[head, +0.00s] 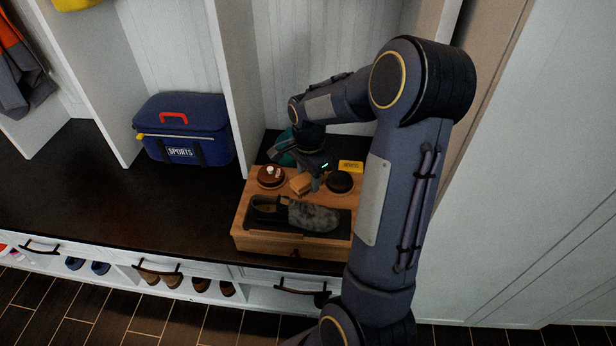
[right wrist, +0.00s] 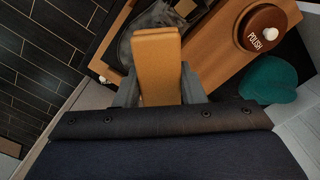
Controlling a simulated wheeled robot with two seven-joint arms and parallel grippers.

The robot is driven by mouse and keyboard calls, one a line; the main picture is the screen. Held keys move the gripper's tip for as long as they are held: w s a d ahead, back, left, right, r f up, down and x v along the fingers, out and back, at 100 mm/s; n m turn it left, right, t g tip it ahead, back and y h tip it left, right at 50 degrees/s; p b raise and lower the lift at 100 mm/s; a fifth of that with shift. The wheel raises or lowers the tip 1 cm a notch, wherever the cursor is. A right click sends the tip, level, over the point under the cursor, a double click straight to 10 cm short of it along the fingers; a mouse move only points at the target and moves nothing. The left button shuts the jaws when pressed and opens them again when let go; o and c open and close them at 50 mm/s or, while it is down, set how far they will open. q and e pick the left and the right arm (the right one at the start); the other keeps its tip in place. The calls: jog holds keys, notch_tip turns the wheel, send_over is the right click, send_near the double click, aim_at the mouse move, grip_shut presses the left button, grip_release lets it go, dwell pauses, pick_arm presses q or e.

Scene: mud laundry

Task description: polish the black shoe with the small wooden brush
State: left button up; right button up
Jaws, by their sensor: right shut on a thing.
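My right gripper (head: 310,183) is shut on the small wooden brush (head: 300,184), just behind the shoe. In the right wrist view the brush (right wrist: 158,65) stands out between the two fingers. I cannot tell whether the brush touches the box; its bristles are hidden. My left gripper is not in view.
A brown polish tin (head: 271,176) and a dark round item (head: 339,182) sit on the box beside the brush. A yellow box (head: 350,166) and teal cloth (head: 287,158) lie behind. A blue sports bag (head: 185,128) stands left on the dark bench (head: 90,200). Partitions flank the bay.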

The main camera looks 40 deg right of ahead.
jog(key=o, duration=0.3)
jog(key=shift+c, duration=0.9)
jog(key=shift+r, duration=0.1)
jog(key=s+f+n, duration=0.1)
jog(key=f+n, duration=0.1)
jog(key=s+f+n+p, duration=0.1)
jog(key=f, duration=0.1)
jog(key=s+a+f+n+p, duration=0.1)
jog(key=f+n, duration=0.1)
jog(key=f, duration=0.1)
jog(key=shift+a+n, duration=0.1)
jog(key=shift+n, duration=0.2)
jog(key=shift+s, duration=0.1)
jog(key=shift+r, duration=0.15)
